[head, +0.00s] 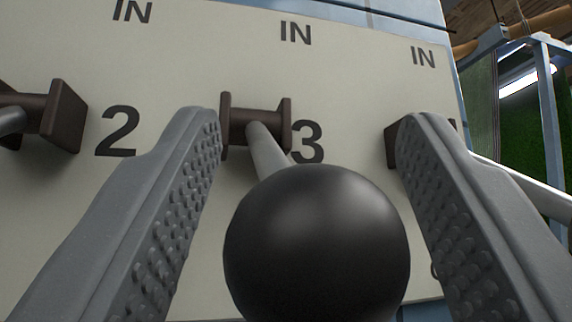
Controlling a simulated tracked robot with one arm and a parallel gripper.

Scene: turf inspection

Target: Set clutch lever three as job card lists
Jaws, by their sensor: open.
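Clutch lever three has a large black ball knob (316,245) close to the camera, on a grey rod (267,150). The rod comes out of a brown pivot bracket (256,122) beside the number 3 on a cream panel (225,60). The word IN is printed above it. My gripper (310,145) is open, with one studded grey finger on each side of the knob and rod. I see a gap between the knob and each finger. The knob hides the lower panel, so any marking below is not visible. No job card is in view.
Lever two's bracket (50,118) stands at the left beside the number 2. Another bracket (391,146) is partly hidden behind my right finger, and a pale rod (530,187) runs out to the right. A blue metal frame (548,105) stands beyond the panel.

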